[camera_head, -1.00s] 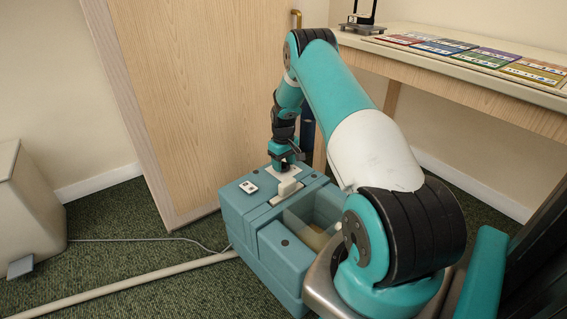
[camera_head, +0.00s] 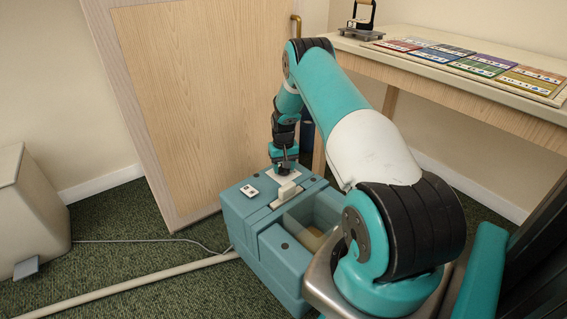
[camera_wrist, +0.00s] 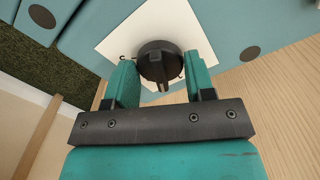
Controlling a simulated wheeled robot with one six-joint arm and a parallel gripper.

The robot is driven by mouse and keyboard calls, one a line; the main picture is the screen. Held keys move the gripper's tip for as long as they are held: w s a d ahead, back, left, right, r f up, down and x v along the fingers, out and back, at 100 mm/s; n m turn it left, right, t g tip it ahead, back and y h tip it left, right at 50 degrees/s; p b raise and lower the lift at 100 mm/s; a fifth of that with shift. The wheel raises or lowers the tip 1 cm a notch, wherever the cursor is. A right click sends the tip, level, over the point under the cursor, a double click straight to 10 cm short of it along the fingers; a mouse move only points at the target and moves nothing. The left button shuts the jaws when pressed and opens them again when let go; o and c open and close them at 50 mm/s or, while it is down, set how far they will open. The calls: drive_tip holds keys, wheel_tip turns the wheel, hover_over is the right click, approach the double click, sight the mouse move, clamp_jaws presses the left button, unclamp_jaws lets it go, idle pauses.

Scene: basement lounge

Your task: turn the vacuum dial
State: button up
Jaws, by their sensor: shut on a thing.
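The vacuum is a teal box (camera_head: 240,215) on the carpet in the head view, with a pale handle on top. Its dial (camera_wrist: 158,62) is a dark round knob with a raised bar, on a white square plate (camera_wrist: 115,42) in the wrist view. The plate also shows in the head view (camera_head: 296,173). My gripper (camera_wrist: 160,70) has its two teal fingers on either side of the dial, shut on it. In the head view my gripper (camera_head: 284,167) points down onto the plate, and the dial is mostly hidden there.
A wooden door panel (camera_head: 195,100) stands behind the vacuum. A table (camera_head: 470,88) with coloured cards is at the right. A pale hose (camera_head: 130,285) and thin grey cord (camera_head: 150,241) lie on the carpet, and a beige bin (camera_head: 30,210) stands at the left.

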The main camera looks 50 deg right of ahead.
drive_tip(key=m+p, duration=0.2)
drive_tip(key=m, duration=0.4)
drive_tip(key=shift+m, duration=0.4)
idle(0.3)
drive_tip(key=o, duration=0.9)
drive_tip(key=shift+r, duration=0.1)
wheel_tip(320, 180, up, 17)
drive_tip(key=p, duration=0.5)
drive_tip(key=shift+r, duration=0.1)
